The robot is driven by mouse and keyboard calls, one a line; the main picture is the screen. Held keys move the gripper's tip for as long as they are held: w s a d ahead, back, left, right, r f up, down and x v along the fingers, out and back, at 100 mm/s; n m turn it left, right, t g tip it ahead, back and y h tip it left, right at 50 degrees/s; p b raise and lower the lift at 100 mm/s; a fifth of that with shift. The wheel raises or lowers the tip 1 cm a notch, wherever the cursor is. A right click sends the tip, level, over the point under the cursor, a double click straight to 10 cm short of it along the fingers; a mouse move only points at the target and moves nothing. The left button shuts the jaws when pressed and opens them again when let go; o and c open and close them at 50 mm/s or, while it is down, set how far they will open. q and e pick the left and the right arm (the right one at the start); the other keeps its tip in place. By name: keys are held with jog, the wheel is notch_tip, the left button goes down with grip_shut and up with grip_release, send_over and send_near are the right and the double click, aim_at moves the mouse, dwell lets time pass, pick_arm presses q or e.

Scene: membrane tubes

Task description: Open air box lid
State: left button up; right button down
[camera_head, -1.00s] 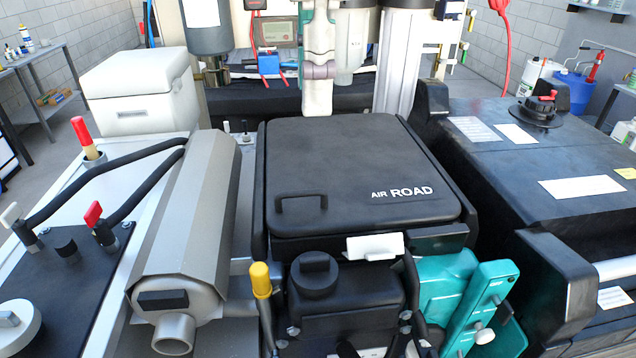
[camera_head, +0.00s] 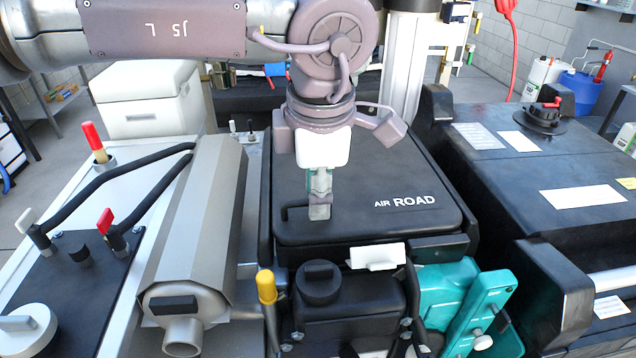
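The air box is the black box in the middle, and its lid (camera_head: 400,165) marked "AIR ROAD" lies flat and closed. My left arm hides the back left part of the lid. My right gripper is not in view.
A silver canister (camera_head: 190,240) lies left of the box. A black cap (camera_head: 319,283), a yellow-tipped lever (camera_head: 266,287) and a teal part (camera_head: 480,300) stand in front. A large black tank (camera_head: 545,190) is on the right. A white box (camera_head: 148,100) stands back left.

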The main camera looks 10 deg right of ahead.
pick_arm(q)
grip_shut()
dwell(0.4)
jog(key=w+r+p, duration=0.4)
jog(key=r+p, duration=0.1)
jog(key=r, duration=0.3)
jog(key=w+r+p, duration=0.4)
jog(key=r+p, duration=0.2)
jog(key=r, duration=0.2)
jog(key=shift+w, duration=0.25)
jog(key=shift+a, duration=0.1)
